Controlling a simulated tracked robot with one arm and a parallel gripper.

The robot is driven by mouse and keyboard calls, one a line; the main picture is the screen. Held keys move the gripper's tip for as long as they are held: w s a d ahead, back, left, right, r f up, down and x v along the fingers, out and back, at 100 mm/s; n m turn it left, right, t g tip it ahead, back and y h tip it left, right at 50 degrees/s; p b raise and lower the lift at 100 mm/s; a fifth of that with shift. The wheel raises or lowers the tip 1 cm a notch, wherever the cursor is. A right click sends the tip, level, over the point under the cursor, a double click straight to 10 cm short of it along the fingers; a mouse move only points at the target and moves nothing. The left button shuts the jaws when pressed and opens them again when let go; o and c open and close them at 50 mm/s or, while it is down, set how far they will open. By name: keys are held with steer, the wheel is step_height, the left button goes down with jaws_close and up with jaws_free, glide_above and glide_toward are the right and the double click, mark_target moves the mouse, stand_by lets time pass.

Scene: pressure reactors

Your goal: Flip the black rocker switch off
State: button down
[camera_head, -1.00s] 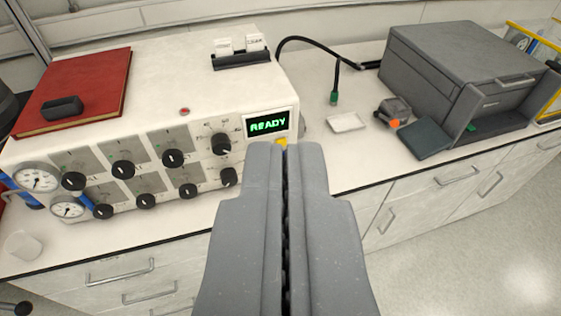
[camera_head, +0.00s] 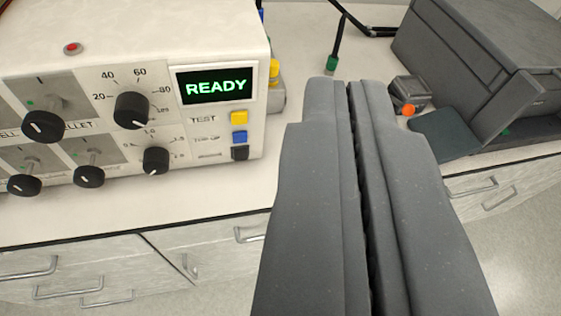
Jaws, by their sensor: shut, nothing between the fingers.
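The white control unit (camera_head: 130,35) stands on the counter at the left. A small black switch (camera_head: 240,153) sits at the lower right of its front panel, under a blue button (camera_head: 240,137) and a yellow button (camera_head: 239,118). I take it for the rocker switch; its on or off position is too small to tell. My gripper (camera_head: 350,84) is shut and empty. It is right of the panel in the picture, apart from the switch, and points forward over the counter.
A green READY display (camera_head: 215,86) and several black knobs, one large (camera_head: 131,110), are on the panel. A grey printer-like machine (camera_head: 480,60) stands at the right. A small grey device with an orange knob (camera_head: 408,109) lies before it. Drawers (camera_head: 110,265) are below.

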steer(key=w+d+f+n+y, duration=0.1)
steer(key=w+f, duration=0.3)
steer(key=f, duration=0.5)
steer(key=w+f+n+y, duration=0.1)
steer(key=w+f, duration=0.3)
steer(key=f, duration=0.5)
steer(key=y, duration=0.4)
glide_toward(242, 182)
steer(key=s+d+r, duration=0.1)
steer(key=s+r, duration=0.3)
steer(key=shift+f+n, duration=0.15)
steer(key=shift+n, duration=0.25)
steer(key=shift+w, duration=0.15)
steer(key=b+x, duration=0.1)
steer(key=x, duration=1)
steer(key=shift+w+a+f+b, duration=0.1)
steer(key=shift+w+f+b, duration=0.05)
steer(key=shift+w+b, duration=0.2)
steer(key=shift+x, duration=1.05)
